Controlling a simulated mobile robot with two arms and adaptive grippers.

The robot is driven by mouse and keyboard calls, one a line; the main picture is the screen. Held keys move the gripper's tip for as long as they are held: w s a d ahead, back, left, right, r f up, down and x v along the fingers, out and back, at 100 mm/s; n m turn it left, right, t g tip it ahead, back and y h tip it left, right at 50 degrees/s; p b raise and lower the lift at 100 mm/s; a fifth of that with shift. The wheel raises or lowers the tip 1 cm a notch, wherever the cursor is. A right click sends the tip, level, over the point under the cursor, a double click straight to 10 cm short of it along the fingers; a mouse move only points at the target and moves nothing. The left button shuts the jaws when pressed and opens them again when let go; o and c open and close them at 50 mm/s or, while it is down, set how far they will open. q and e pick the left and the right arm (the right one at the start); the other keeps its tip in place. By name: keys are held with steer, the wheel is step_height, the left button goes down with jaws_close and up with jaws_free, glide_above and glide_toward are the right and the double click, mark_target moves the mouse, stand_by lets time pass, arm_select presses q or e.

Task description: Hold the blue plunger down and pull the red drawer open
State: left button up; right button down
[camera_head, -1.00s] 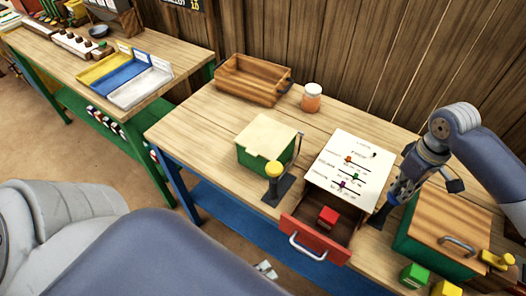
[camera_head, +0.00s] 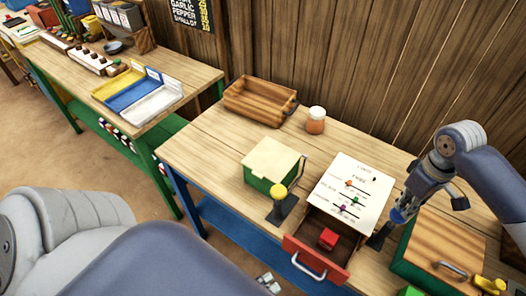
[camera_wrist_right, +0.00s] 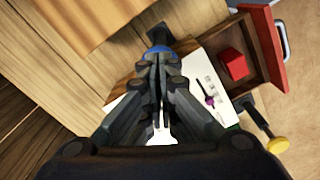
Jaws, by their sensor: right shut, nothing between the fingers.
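The red drawer (camera_head: 301,267) sticks out open from under the white panel (camera_head: 350,198); a red block (camera_head: 328,238) lies inside. The drawer also shows in the right wrist view (camera_wrist_right: 272,50). The blue plunger (camera_head: 398,215) is on a dark stand to the right of the panel. My right gripper (camera_head: 407,201) points down at the plunger, shut and empty, its tips at or on the plunger top; exact contact is hard to tell. Blue shows beyond the fingers in the wrist view (camera_wrist_right: 160,48). My left gripper is out of view; a grey arm part shows at lower left.
A green box with a pale lid (camera_head: 272,160) and a yellow knob on a stand (camera_head: 279,191) are left of the panel. A wooden-topped green box (camera_head: 440,245) is at right. A wooden crate (camera_head: 258,103) and an orange jar (camera_head: 316,122) stand behind.

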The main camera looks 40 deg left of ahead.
steer(key=shift+r+p, duration=1.1)
steer(key=shift+r, duration=1.4)
